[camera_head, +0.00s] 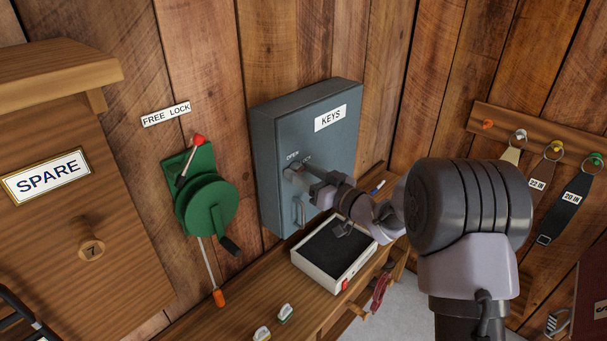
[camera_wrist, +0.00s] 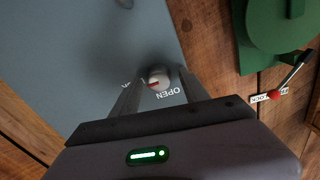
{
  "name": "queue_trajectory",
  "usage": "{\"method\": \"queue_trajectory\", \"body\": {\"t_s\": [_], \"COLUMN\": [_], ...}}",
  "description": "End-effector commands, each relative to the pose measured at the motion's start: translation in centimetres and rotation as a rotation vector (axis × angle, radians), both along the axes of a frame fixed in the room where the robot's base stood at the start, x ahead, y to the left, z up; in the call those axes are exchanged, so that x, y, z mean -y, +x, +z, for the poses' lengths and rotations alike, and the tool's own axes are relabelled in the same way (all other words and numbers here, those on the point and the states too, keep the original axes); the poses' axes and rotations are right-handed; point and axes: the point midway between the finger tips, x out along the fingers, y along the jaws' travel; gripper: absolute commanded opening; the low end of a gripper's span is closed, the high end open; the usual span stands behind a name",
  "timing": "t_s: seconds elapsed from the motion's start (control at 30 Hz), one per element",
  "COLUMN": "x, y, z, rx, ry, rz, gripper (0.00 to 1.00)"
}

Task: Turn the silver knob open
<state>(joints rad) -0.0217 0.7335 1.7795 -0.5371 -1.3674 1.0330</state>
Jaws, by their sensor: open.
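The grey key cabinet (camera_head: 335,150), marked KEYS, hangs on the plank wall; its door also fills the upper left of the wrist view (camera_wrist: 95,50). The silver knob (camera_wrist: 158,77) sits on this door, with a reddish mark on its face. The word OPEN is printed beside it; a second label is partly hidden by a finger. My gripper (camera_head: 297,173) is at the door in the head view and hides most of the knob there. In the wrist view my gripper (camera_wrist: 161,72) is open, one finger on each side of the knob. Whether they touch it is unclear.
A green lever device (camera_head: 208,195) with a red-tipped handle is left of the cabinet. A dark-lined tray (camera_head: 310,268) stands on the wooden shelf below, with small items nearby. Straps hang from a peg rail (camera_head: 545,135) at right. A handle (camera_head: 299,213) sits below the knob.

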Motion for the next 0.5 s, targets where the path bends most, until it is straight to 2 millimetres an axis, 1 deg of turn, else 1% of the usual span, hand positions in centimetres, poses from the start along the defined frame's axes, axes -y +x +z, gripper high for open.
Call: {"method": "queue_trajectory", "body": {"t_s": [0.2, 0.27, 0.4, 0.47, 0.5], "x": [-0.03, -0.02, -0.01, -0.01, 0.00], "y": [0.03, 0.02, 0.02, 0.01, 0.02], "z": [0.02, 0.03, 0.02, 0.02, 0.02], "rx": [0.000, 0.000, 0.000, 0.000, 0.000], "ry": [0.000, 0.000, 0.000, 0.000, 0.000], "rz": [0.000, 0.000, 0.000, 0.000, 0.000], "gripper": [0.53, 0.41, 0.14, 0.02, 0.00]}}
